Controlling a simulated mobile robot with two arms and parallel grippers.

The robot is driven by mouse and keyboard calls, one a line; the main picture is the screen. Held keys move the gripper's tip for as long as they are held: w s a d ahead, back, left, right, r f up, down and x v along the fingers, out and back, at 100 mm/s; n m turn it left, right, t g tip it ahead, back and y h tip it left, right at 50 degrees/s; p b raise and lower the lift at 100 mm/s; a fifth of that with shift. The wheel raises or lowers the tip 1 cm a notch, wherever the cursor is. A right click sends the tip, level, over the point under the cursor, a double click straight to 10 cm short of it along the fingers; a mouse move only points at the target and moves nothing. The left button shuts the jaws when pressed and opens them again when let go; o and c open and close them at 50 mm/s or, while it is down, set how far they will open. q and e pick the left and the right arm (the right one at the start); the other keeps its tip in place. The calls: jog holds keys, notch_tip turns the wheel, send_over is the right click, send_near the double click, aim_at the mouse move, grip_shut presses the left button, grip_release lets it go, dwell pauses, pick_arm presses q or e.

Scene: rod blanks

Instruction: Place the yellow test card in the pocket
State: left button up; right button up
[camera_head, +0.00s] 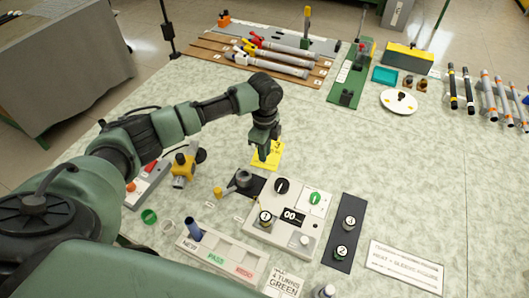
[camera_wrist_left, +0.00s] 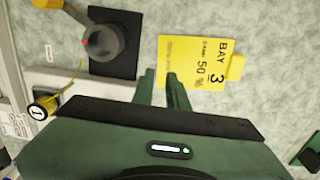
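The yellow test card (camera_head: 270,155), printed "BAY 3 DUMMY 50 %", lies on the speckled table under my left gripper. It also shows in the left wrist view (camera_wrist_left: 193,62), with a small tab on its right edge. My left gripper (camera_head: 264,142) points down over the card. In the wrist view its two fingers (camera_wrist_left: 161,77) stand apart with a narrow gap; one overlaps the card's near left corner, and nothing is visibly held. I cannot pick out the pocket for certain. My right gripper is not in view.
A grey panel (camera_head: 272,238) with a display and knobs stands nearer, beside a grey round cup (camera_head: 243,179) on a black pad. A NEW/PASS/REDO tray (camera_head: 228,257) is in front. A yellow-and-black device (camera_head: 183,168) stands left. The table right of the card is clear.

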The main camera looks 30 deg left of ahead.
pick_arm(q)
jog(key=o, duration=1.3)
jog(key=shift+c, duration=0.2)
